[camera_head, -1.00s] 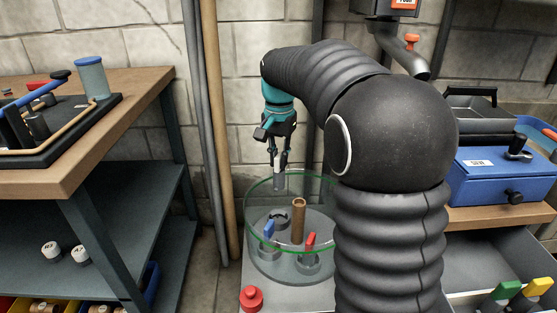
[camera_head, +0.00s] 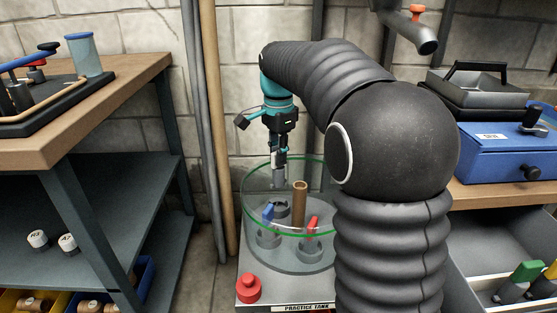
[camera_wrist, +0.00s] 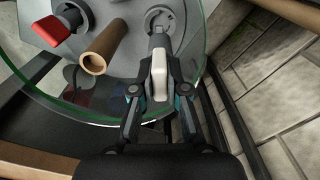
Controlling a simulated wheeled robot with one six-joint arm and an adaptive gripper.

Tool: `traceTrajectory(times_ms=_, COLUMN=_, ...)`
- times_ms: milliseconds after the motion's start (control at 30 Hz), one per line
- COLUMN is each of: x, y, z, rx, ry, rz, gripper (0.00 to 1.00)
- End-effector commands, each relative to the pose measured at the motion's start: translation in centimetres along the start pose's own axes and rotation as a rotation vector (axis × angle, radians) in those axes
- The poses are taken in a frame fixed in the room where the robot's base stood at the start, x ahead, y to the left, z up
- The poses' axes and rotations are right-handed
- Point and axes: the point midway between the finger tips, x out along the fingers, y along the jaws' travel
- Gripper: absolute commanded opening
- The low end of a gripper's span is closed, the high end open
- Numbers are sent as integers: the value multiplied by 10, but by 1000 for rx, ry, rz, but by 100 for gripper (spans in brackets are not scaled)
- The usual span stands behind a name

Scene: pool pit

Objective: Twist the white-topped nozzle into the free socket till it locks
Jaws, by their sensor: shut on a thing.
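My gripper (camera_head: 279,158) hangs over the far part of the round glass tank (camera_head: 247,205) and points down. It is shut on the white-topped nozzle (camera_wrist: 158,78), whose white top shows between my fingers (camera_wrist: 160,92) in the wrist view. The nozzle's grey lower end (camera_head: 279,180) is inside the glass rim in the head view. The free socket (camera_head: 280,208) is a dark ring on the tank's inner plate, below the nozzle. In the wrist view the socket (camera_wrist: 168,20) lies just beyond the nozzle's grey end, which partly covers it. The nozzle looks apart from the socket.
A brown upright tube (camera_head: 300,200) stands close to the socket. A blue-handled fitting (camera_head: 268,225) and a red-handled fitting (camera_head: 311,235) sit in other sockets. The green glass rim (camera_wrist: 85,112) surrounds them. A red button (camera_head: 248,288) is at the front left; a wall is behind.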

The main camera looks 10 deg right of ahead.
Motion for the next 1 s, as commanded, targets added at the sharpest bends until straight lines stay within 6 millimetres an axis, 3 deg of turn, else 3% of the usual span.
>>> traceTrajectory(times_ms=500, x=-3, y=0, z=0, rx=585, ry=2, rz=1, gripper=0)
traceTrajectory(times_ms=700, x=30, y=0, z=0, rx=576, ry=2, rz=0, gripper=0)
traceTrajectory(times_ms=1000, x=49, y=0, z=0, rx=574, ry=2, rz=-1, gripper=0)
